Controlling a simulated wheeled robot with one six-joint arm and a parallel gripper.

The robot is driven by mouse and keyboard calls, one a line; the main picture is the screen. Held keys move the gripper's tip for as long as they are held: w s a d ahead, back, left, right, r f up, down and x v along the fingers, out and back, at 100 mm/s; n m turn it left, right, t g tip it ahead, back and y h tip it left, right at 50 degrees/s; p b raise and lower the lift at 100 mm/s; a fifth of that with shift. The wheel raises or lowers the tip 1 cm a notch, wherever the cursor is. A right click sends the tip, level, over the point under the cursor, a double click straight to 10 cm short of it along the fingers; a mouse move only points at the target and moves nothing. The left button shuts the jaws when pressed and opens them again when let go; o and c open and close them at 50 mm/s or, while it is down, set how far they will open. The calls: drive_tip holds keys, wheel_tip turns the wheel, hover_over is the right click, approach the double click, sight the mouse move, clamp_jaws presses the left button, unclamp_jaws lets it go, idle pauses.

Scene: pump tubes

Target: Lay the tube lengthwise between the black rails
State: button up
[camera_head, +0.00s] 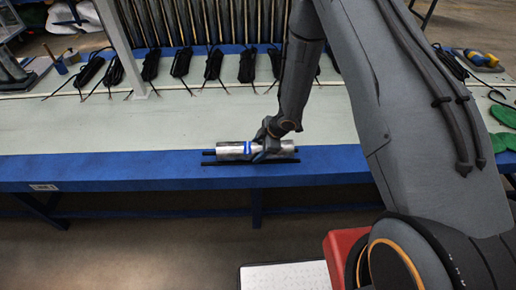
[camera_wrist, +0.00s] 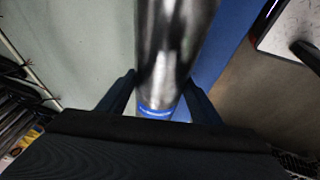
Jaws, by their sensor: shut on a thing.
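The silver tube (camera_head: 232,150) lies lengthwise, left to right, at the front edge of the table, level with the black rails (camera_head: 220,162). The front rail shows in full; only the left end of the rear rail shows behind the tube. A blue band is around the tube. My gripper (camera_head: 265,147) is shut on the tube near its middle, from above. In the wrist view the metal tube (camera_wrist: 175,45) runs up between the two dark fingers (camera_wrist: 158,100). Whether the tube rests on the surface is hard to tell.
Several black cable bundles (camera_head: 213,65) lie along the back of the pale tabletop (camera_head: 90,125). Tall dark tubes (camera_head: 180,20) stand behind. Green gloves (camera_head: 504,128) lie at the right. The blue front strip (camera_head: 100,167) is clear left of the rails.

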idle(0.3)
drive_tip(key=o, duration=1.7)
drive_tip(key=shift+r, duration=0.1)
drive_tip(key=shift+b+v, duration=0.55)
drive_tip(key=shift+v, duration=3.3)
